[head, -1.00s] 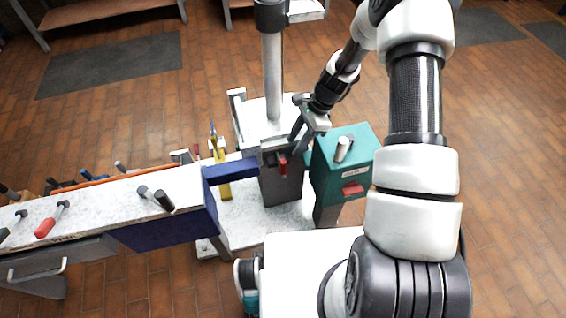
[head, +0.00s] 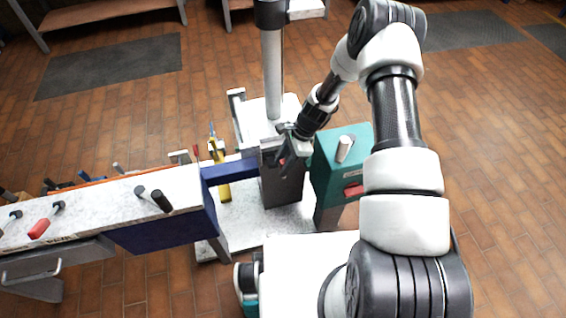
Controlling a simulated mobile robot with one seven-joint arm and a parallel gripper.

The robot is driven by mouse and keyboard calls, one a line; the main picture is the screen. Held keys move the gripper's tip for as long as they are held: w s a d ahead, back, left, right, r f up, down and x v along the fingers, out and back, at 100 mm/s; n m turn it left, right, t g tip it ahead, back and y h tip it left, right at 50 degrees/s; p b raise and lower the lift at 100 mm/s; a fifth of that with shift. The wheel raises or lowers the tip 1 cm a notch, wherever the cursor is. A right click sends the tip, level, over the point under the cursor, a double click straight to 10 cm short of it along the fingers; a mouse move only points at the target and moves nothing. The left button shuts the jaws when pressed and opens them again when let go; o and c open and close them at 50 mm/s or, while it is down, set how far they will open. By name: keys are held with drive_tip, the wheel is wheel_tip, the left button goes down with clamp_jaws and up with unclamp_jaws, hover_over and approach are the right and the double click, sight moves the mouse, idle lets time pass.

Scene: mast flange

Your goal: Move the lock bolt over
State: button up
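A teal box (head: 341,170) with a grey knob on top stands just right of the grey block. A blue beam (head: 230,169) joins the block to a white bench (head: 105,200) with handled tools at left.

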clamp_jaws()
drive_tip(key=s, duration=0.2)
drive_tip(key=s+d+p, duration=0.1)
drive_tip(key=s, duration=0.2)
drive_tip(key=shift+s+d, duration=0.1)
drive_tip(key=shift+s, duration=0.05)
drive_tip(key=shift+o, duration=0.9)
unclamp_jaws()
drive_tip(key=shift+s, duration=0.1)
drive_tip(key=p+v, duration=0.3)
drive_tip(key=v, duration=1.4)
drive_tip(key=shift+r, duration=0.2)
